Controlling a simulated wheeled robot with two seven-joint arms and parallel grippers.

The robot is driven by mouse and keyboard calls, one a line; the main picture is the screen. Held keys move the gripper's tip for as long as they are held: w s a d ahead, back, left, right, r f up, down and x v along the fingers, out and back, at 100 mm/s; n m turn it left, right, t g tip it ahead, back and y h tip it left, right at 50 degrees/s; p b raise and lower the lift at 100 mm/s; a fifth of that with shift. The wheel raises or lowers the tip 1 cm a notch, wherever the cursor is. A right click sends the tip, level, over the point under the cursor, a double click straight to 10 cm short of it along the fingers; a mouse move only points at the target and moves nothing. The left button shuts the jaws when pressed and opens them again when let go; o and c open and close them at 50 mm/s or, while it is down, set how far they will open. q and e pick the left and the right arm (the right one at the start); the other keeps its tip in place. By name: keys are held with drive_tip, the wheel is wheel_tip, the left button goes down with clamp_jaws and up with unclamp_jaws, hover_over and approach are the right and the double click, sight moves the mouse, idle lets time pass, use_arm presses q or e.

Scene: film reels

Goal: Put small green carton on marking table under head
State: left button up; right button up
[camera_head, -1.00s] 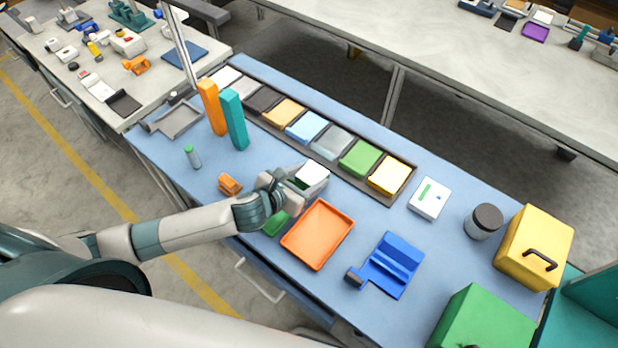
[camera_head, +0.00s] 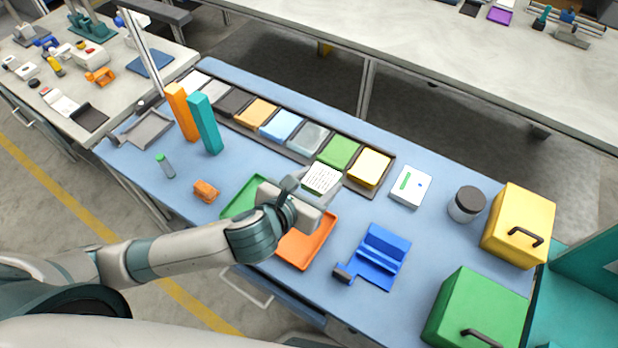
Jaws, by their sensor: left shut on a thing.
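My left gripper (camera_head: 309,202) is above the blue work table (camera_head: 455,235), over the upper part of the orange tray. It is shut on a small block with a white, lined top (camera_head: 322,179); the block's sides are mostly hidden, so I cannot tell whether they are green. A green block (camera_head: 339,152) sits in the long dark rack, left of a yellow block (camera_head: 369,168). I cannot single out the marking table or its head for certain. My right gripper is not in view.
The orange tray (camera_head: 306,252) and green tray (camera_head: 240,195) lie around my left gripper. A blue stand (camera_head: 383,250), white box (camera_head: 410,186), dark-lidded jar (camera_head: 466,204), yellow box (camera_head: 518,225) and green box (camera_head: 475,310) are to the right. Orange (camera_head: 181,112) and teal (camera_head: 204,124) posts stand left.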

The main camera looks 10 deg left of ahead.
use_arm(q)
drive_tip(key=shift+r, duration=0.1)
idle(0.7)
drive_tip(key=shift+w+r, duration=0.1)
drive_tip(key=w+a+r+n+y, duration=0.1)
drive_tip(key=w+a+r, duration=0.3)
drive_tip(key=r, duration=0.4)
drive_tip(key=w+a+r+n+y+b, duration=0.1)
drive_tip(key=w+a+r, duration=0.3)
drive_tip(key=r, duration=0.4)
drive_tip(key=w+a+r+n+y+b, duration=0.1)
drive_tip(key=w+a+r, duration=0.3)
drive_tip(key=r, duration=0.4)
drive_tip(key=shift+w+a+n+t+y, duration=0.4)
drive_tip(key=shift+a+n+y, duration=0.1)
drive_tip(key=shift+y, duration=0.1)
drive_tip(key=shift+r, duration=0.1)
